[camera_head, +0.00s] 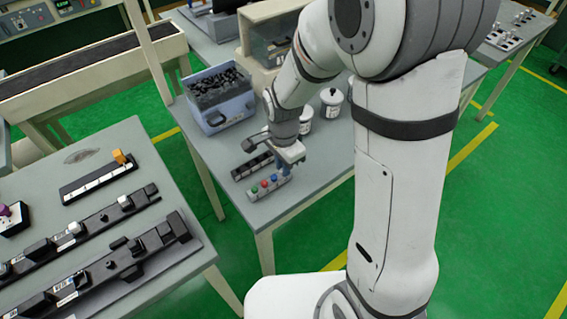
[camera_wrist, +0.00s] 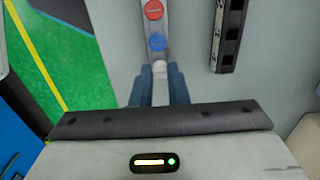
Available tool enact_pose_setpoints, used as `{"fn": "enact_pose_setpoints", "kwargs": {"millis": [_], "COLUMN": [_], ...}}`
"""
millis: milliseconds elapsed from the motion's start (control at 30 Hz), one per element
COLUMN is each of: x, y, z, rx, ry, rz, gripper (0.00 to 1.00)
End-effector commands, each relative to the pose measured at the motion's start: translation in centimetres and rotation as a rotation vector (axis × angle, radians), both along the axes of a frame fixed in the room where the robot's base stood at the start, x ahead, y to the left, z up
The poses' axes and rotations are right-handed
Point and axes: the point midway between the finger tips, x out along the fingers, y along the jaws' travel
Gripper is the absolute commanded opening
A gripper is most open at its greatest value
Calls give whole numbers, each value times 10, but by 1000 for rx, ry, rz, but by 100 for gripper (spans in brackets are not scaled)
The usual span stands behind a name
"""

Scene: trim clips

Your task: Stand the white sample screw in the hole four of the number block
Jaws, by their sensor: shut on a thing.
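The number block (camera_head: 262,193) is a pale bar on the grey table; it also shows in the wrist view (camera_wrist: 148,25). Green (camera_head: 254,190), red (camera_head: 264,184) and blue (camera_head: 273,178) screws stand along it. In the wrist view the red (camera_wrist: 153,9) and blue (camera_wrist: 157,42) tops show. My gripper (camera_head: 285,168) is over the block's end beyond the blue screw. Its blue fingers (camera_wrist: 159,80) are shut on the white sample screw (camera_wrist: 160,68), in line with the others. The screw's lower end is hidden, so I cannot tell how deep it sits.
A black slotted strip (camera_head: 252,166) lies beside the block, also in the wrist view (camera_wrist: 228,35). A blue bin of dark parts (camera_head: 218,112) and white jars (camera_head: 331,103) stand behind. Another table (camera_head: 120,150) with dark rails is at left.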

Motion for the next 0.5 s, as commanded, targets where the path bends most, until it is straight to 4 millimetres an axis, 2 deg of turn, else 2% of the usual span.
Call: {"fn": "enact_pose_setpoints", "kwargs": {"millis": [433, 467, 500], "x": [0, 0, 0], "y": [0, 0, 0], "z": [-2, -2, -2], "rx": [0, 0, 0], "ry": [0, 0, 0], "rz": [-1, -1, -1], "gripper": [0, 16, 19]}}
